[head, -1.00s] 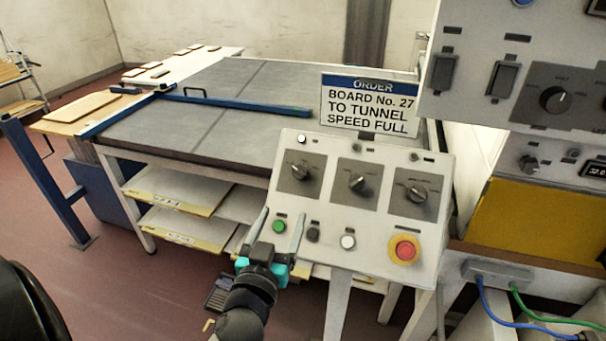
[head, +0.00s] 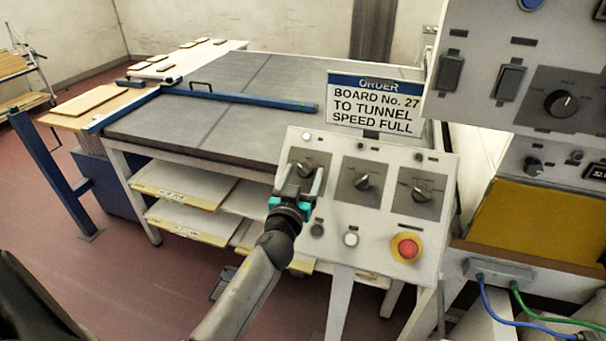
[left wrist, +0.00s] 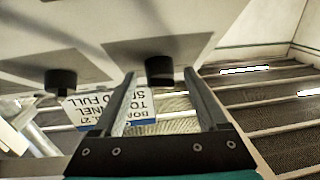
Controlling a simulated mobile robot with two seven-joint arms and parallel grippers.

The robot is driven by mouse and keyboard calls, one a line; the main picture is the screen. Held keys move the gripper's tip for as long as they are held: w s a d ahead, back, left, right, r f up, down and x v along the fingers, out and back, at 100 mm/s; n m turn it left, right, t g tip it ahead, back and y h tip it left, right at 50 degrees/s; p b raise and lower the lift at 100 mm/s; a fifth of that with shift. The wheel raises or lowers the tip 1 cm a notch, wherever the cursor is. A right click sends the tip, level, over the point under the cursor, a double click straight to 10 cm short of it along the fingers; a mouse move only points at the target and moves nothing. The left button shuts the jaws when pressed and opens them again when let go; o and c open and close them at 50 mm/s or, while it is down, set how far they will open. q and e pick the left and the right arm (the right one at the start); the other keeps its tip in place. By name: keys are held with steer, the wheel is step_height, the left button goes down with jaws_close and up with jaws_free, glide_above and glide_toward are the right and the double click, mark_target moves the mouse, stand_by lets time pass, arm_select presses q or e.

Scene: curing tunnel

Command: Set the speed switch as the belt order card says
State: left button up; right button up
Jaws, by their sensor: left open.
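The order card (head: 375,105) stands behind the control panel (head: 378,232) and reads "BOARD No. 27 TO TUNNEL SPEED FULL". The panel carries a left rotary switch (head: 305,170), a middle one (head: 362,182) and a right one (head: 420,194); their small labels are too small to read. My left gripper (head: 302,178) is open in front of the left switch, its fingers partly covering that switch's plate. In the left wrist view, a dark knob (left wrist: 160,70) shows between the open fingers, beyond their tips, and another knob (left wrist: 62,82) is to the left. My right gripper is not in view.
A red emergency button (head: 407,248), a white button (head: 351,239) and a dark button (head: 317,230) sit low on the panel. A second control cabinet (head: 470,100) stands to the right. The grey belt table (head: 230,110) lies behind.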

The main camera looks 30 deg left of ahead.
arm_select(q)
steer(key=shift+w, duration=0.1)
jaws_close()
stand_by(0.7)
